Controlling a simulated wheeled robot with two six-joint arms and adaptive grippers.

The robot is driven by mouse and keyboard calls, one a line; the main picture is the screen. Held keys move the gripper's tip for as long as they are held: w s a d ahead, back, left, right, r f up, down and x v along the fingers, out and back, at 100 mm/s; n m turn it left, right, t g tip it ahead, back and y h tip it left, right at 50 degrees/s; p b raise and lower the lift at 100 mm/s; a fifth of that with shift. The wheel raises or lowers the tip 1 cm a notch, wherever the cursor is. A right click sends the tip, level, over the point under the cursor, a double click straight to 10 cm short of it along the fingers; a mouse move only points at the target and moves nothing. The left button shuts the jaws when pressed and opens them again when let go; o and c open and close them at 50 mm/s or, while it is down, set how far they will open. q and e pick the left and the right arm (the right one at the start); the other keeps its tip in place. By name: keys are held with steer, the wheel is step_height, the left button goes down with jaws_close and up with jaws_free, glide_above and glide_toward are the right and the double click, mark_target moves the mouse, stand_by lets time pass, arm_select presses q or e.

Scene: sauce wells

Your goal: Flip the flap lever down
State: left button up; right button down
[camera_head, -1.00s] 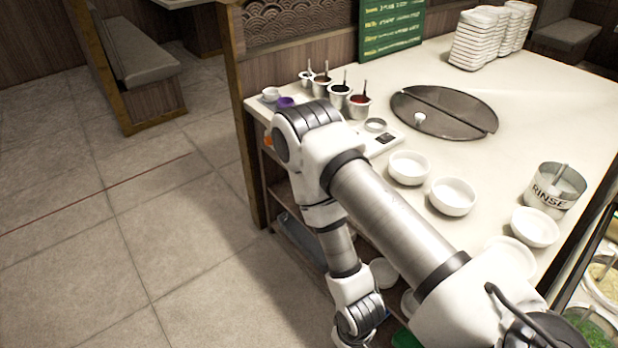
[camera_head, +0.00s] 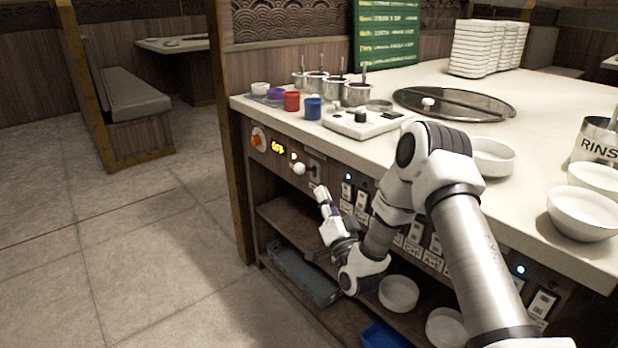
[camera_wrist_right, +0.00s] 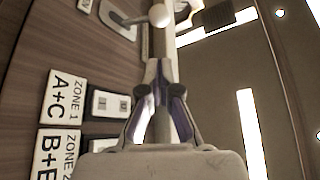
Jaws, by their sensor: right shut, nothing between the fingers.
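A lever with a white ball knob (camera_head: 299,168) sticks out from the wooden front panel under the counter's left end. I take it to be the flap lever. Its ball (camera_wrist_right: 160,16) also shows at the top of the right wrist view, beyond the fingertips. Whether the lever is up or down I cannot tell. My right gripper (camera_head: 317,190) is below and slightly right of the ball in the head view. Its fingers (camera_wrist_right: 162,68) are shut with nothing between them, and appear apart from the ball. My left gripper is not in view.
An orange knob (camera_head: 258,140) and a lit display (camera_head: 278,147) are left of the lever. Labelled switches (camera_head: 347,189) line the panel to the right. Below, a shelf holds a grey case (camera_head: 303,275) and white bowls (camera_head: 398,293). Floor at left is free.

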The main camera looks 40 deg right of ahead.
mark_target(305, 169)
steer(key=shift+w, duration=0.1)
arm_select(q)
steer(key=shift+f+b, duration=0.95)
steer(key=shift+b, duration=0.05)
arm_select(e)
steer(key=x, duration=0.9)
steer(key=shift+w+d+r, duration=0.15)
steer(key=shift+w+r, duration=0.05)
steer(key=shift+w, duration=0.15)
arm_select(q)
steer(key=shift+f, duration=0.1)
arm_select(e)
steer(key=shift+f, duration=0.1)
